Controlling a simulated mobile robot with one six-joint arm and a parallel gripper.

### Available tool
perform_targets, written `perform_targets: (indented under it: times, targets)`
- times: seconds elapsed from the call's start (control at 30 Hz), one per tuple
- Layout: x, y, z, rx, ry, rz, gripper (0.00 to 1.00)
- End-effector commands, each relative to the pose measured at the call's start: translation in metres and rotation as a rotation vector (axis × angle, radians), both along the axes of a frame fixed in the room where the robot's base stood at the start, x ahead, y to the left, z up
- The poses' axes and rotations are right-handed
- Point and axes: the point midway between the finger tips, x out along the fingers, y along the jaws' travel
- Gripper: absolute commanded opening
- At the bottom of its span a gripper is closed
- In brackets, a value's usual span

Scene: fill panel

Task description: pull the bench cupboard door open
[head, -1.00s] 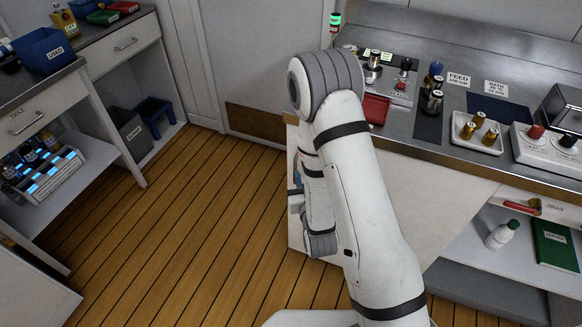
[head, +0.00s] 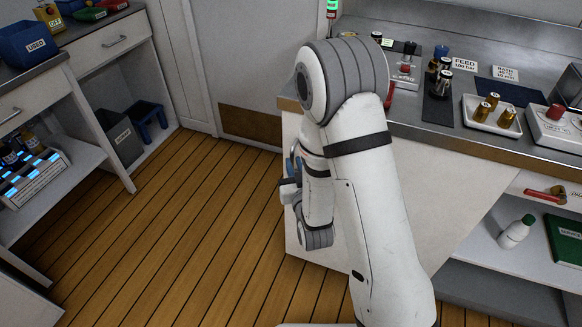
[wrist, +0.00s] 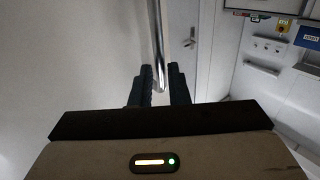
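The bench cupboard door (head: 440,190) is the plain white front under the left end of the bench. It looks closed; my arm hides part of it. In the wrist view the pale door surface (wrist: 70,60) fills the left side. Its handle, an upright shiny metal bar (wrist: 158,45), comes down into the gap between my gripper's dark fingers. My gripper (wrist: 160,75) looks open, one finger on each side of the bar, with narrow gaps. Whether a finger touches the bar cannot be told. In the head view my gripper (head: 290,185) is partly hidden behind my arm.
The bench top carries a white tray (head: 468,122) with brass parts and a control box. An open shelf right of the door holds a white bottle (head: 515,232) and a green book (head: 565,240). A side counter stands at left. The wooden floor (head: 170,240) between is clear.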

Motion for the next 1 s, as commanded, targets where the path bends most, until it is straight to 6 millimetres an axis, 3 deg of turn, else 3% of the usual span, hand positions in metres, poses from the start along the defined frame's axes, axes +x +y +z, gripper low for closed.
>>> perform_targets:
  times: [0.33, 0.67, 0.87, 1.0]
  targets:
    - [0.027, 0.006, 0.001, 0.0, 0.0, 0.0, 0.15]
    - [0.031, 0.008, 0.001, 0.0, 0.0, 0.001, 0.15]
    - [0.031, 0.008, 0.001, 0.0, 0.0, 0.002, 0.0]
    - [0.031, 0.008, 0.001, 0.0, 0.0, 0.002, 0.0]
